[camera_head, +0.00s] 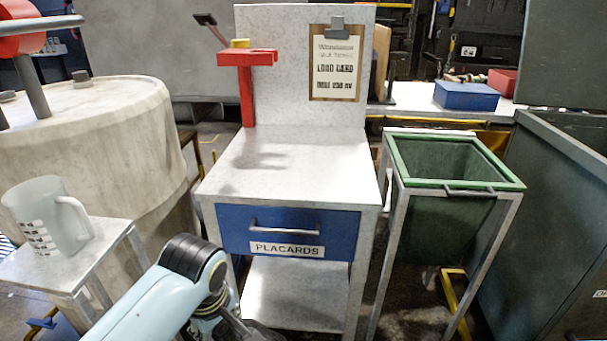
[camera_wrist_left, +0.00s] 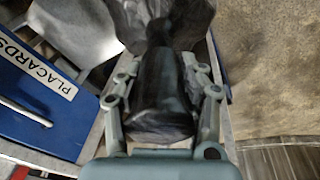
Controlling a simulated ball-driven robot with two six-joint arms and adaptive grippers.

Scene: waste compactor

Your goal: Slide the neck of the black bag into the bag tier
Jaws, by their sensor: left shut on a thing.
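A black bag (camera_wrist_left: 160,85) is in the left wrist view, its dark gathered neck between the fingers of my left gripper (camera_wrist_left: 163,75). The gripper is shut on it. Beyond the fingers the bag spreads into a wider, greyish, crinkled part at the top of that view. In the head view my left arm reaches in at the bottom, low in front of the cabinet, and the bag cannot be made out there. A red post with a flat red head, which looks like the bag tier (camera_head: 247,58), stands on the cabinet's back left, well apart from my gripper. My right gripper is not in view.
The metal cabinet (camera_head: 290,160) has a clear top and a blue drawer (camera_head: 285,230) marked PLACARDS. A clipboard (camera_head: 335,65) hangs on its back panel. A green open bin (camera_head: 440,220) stands to the right. A jug (camera_head: 48,215) stands on a small table at left.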

